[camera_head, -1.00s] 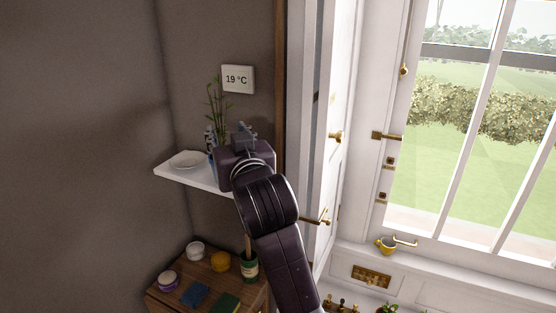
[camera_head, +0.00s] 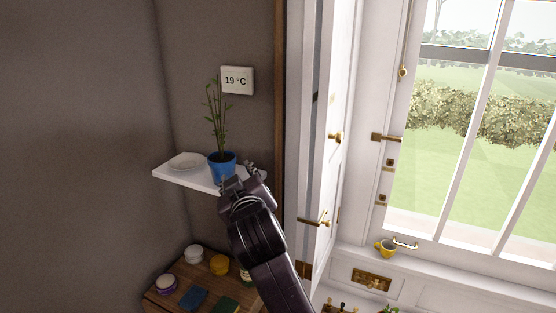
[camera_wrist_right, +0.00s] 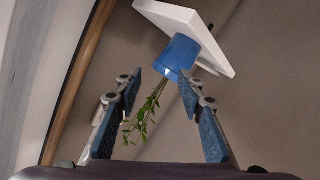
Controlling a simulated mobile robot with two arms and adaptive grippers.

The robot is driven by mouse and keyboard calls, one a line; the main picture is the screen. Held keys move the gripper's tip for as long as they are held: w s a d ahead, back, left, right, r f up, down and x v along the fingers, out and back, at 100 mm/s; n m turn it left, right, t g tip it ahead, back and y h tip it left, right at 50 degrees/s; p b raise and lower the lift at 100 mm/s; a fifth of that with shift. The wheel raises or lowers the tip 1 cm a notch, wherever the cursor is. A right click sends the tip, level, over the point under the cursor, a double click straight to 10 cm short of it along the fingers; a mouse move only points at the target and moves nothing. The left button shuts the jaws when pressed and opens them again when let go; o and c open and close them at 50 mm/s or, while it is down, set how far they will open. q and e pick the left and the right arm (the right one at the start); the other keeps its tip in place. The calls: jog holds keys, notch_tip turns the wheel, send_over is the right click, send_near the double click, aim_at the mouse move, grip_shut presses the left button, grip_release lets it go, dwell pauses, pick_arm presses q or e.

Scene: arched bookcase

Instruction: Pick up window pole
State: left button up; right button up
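I cannot make out a window pole for certain in either view. A tall brown wooden strip (camera_head: 280,100) runs upright between the grey wall and the white frame; it also shows at the left of the right wrist view (camera_wrist_right: 82,75). I cannot tell whether it is a pole or trim. My right gripper (camera_head: 242,176) is at the right end of the small white shelf. In the right wrist view its blue-padded fingers (camera_wrist_right: 161,82) are spread apart with nothing held between them. My left gripper is not in view.
The white shelf (camera_head: 190,182) holds a white dish (camera_head: 186,161) and a blue plant pot (camera_head: 222,170), close beside my right gripper. Below stands a wooden cabinet (camera_head: 178,278) with jars. A white door (camera_head: 338,110) and window are right.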

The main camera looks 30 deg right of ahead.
notch_tip(320, 180, down, 7)
jog(key=d+n+g, duration=0.1)
jog(key=n, duration=0.2)
jog(key=n+g+h+b, duration=0.1)
jog(key=n+h+b, duration=0.55)
jog(key=n, duration=1.55)
send_near(278, 219)
jog(key=w+h+p, duration=0.2)
jog(key=x, duration=0.4)
jog(key=f+p+x, duration=0.1)
jog(key=x, duration=0.1)
jog(key=shift+w+d, duration=0.1)
jog(key=shift+d, duration=0.2)
jog(key=shift+w+d+f, duration=0.15)
jog(key=shift+w+d, duration=0.05)
jog(key=shift+w, duration=0.05)
jog(key=shift+c, duration=0.3)
grip_shut()
